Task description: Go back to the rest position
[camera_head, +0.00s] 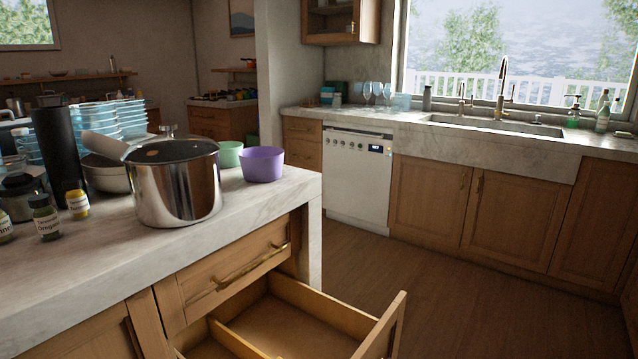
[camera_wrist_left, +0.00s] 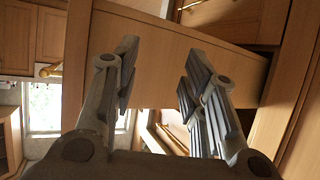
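My left gripper (camera_wrist_left: 160,68) shows only in the left wrist view. Its two grey fingers are spread apart with nothing seen between them. Wooden panels (camera_wrist_left: 165,50) lie beyond the fingertips; I cannot tell how far away. Neither gripper shows in the head view, and my right gripper is in no view. In the head view an open wooden drawer (camera_head: 295,322) stands out from the island below a shut drawer (camera_head: 225,280) with a brass handle. The visible part of the open drawer's inside is bare, with a divider.
The marble island top (camera_head: 270,205) carries a steel pot (camera_head: 178,190), purple bowl (camera_head: 262,164), green cup (camera_head: 230,153), black cylinder (camera_head: 60,150), spice jars (camera_head: 45,218) and stacked blue containers (camera_head: 120,120). A white dishwasher (camera_head: 355,180) stands beyond. The wooden floor (camera_head: 450,285) is clear.

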